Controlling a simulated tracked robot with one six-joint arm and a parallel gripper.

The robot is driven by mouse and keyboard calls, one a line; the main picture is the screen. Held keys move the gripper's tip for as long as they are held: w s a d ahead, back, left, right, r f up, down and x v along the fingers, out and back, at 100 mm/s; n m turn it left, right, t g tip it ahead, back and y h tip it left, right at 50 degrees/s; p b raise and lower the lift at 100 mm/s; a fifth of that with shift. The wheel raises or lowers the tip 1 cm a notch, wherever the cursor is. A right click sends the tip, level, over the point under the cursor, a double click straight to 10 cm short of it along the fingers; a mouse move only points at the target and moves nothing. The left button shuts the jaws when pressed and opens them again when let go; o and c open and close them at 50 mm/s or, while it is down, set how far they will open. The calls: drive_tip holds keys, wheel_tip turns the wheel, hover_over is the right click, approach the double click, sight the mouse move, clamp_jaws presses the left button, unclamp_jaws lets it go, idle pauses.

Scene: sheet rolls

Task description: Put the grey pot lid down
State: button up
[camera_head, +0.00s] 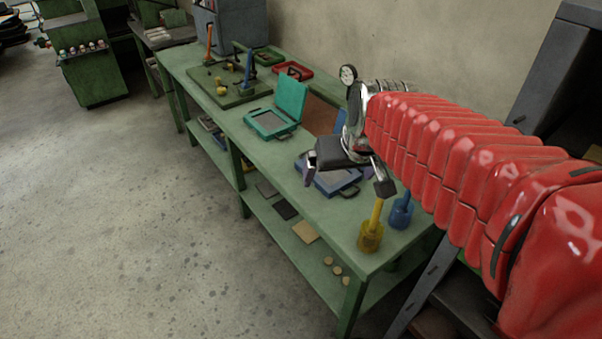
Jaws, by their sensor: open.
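I cannot make out a grey pot lid in this view. My gripper (347,180) is at the end of my red-sleeved arm, over the right part of the green bench (308,205). Its jaws are spread apart, with no held thing visible between them. A blue case (332,184) lies below and behind the gripper, partly hidden by it. I cannot tell whether the gripper touches the case.
A yellow handled piece (371,232) and a blue one (401,213) stand at the bench's near end. An open teal case (272,122), a red tray (293,71) and a green board with upright tools (222,86) are farther back. The floor at left is clear.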

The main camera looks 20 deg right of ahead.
drive_tip(key=s+a, duration=0.3)
drive_tip(key=s, duration=0.3)
drive_tip(key=s+a+f+n, duration=0.1)
drive_tip(key=s+a, duration=0.2)
drive_tip(key=s, duration=0.3)
drive_tip(key=shift+a+f+y, duration=0.3)
drive_tip(key=shift+a, duration=0.05)
drive_tip(key=shift+s, duration=0.1)
